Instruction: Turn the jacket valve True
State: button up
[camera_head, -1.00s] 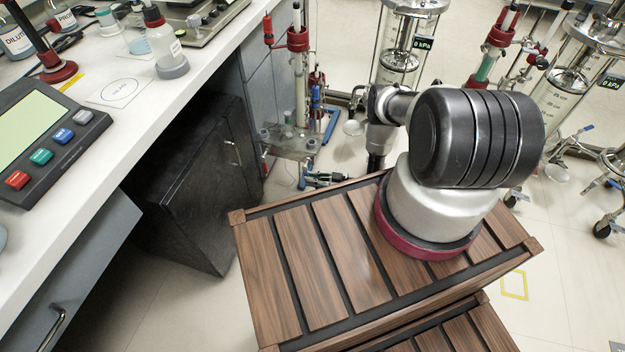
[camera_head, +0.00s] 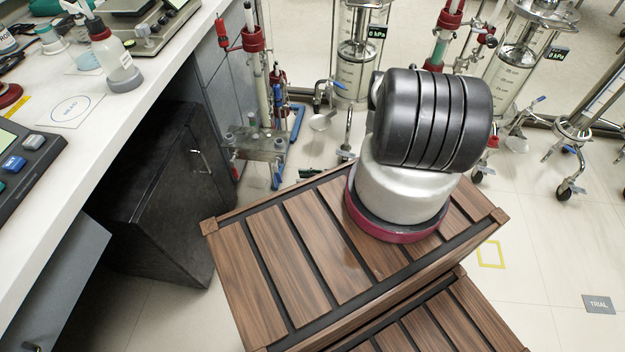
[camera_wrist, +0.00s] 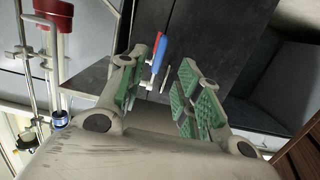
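My gripper (camera_wrist: 164,66) shows in the wrist view with its two green-padded fingers apart and nothing held between them. A small blue and red lever-like part (camera_wrist: 159,54) shows between the fingertips, close to the left one; I cannot tell whether they touch or how far beyond it lies. In the head view, a packed column (camera_head: 258,75) with red clamps stands beyond the bench, with blue handles (camera_head: 297,122) low on its right. I cannot tell which part is the jacket valve. My arm hides my gripper in the head view.
The white bench (camera_head: 110,140) runs along the left, with a dark cabinet (camera_head: 150,190) beneath. Other glass columns (camera_head: 358,60) on wheeled stands are at the back. A red clamp (camera_wrist: 53,12) and metal rods are at the wrist view's left. Open floor lies at right.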

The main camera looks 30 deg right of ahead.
jog(key=shift+v, duration=1.85)
